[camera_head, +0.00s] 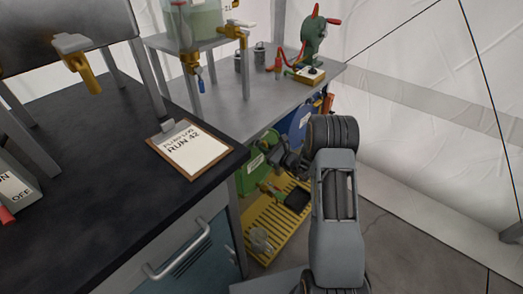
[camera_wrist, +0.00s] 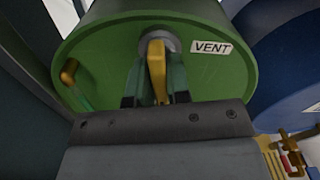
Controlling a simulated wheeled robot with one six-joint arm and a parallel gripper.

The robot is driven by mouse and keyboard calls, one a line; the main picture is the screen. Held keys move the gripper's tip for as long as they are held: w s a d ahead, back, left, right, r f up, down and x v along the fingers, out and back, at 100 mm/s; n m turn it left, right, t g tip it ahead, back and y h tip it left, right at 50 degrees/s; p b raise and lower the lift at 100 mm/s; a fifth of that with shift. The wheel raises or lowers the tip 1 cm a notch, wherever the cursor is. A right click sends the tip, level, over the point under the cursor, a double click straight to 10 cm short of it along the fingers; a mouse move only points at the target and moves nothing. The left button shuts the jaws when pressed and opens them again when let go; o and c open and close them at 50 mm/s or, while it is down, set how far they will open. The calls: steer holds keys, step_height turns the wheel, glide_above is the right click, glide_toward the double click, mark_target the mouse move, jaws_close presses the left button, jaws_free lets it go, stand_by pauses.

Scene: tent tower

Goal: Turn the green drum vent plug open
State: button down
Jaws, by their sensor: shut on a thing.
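The green drum (camera_wrist: 105,55) fills the top of the wrist view, its round end facing me with a white "VENT" label (camera_wrist: 210,48). Beside the label, a yellow vent plug handle (camera_wrist: 156,70) hangs from a grey round fitting and points downward. My gripper (camera_wrist: 155,88) has its two fingers on either side of this handle, shut on it. In the head view the green drum (camera_head: 250,172) lies low under the grey bench, partly hidden by the dark bench and my arm. My gripper (camera_head: 280,155) reaches in at the drum's right; its fingertips are hard to make out there.
A blue drum (camera_wrist: 290,60) lies close on the right. A second yellow handle (camera_wrist: 69,72) is at the green drum's left edge. Below is a yellow slatted rack (camera_head: 270,225). A dark bench (camera_head: 75,115) with a clipboard (camera_head: 192,150) stands left; open floor (camera_head: 400,240) lies right.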

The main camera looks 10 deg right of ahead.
steer(key=shift+a+n+b, duration=0.15)
steer(key=shift+n+b, duration=3.05)
steer(key=shift+b, duration=0.2)
steer(key=shift+f+n+b, duration=0.1)
steer(key=shift+n+b, duration=2.8)
steer(key=shift+b, duration=0.95)
stand_by(0.8)
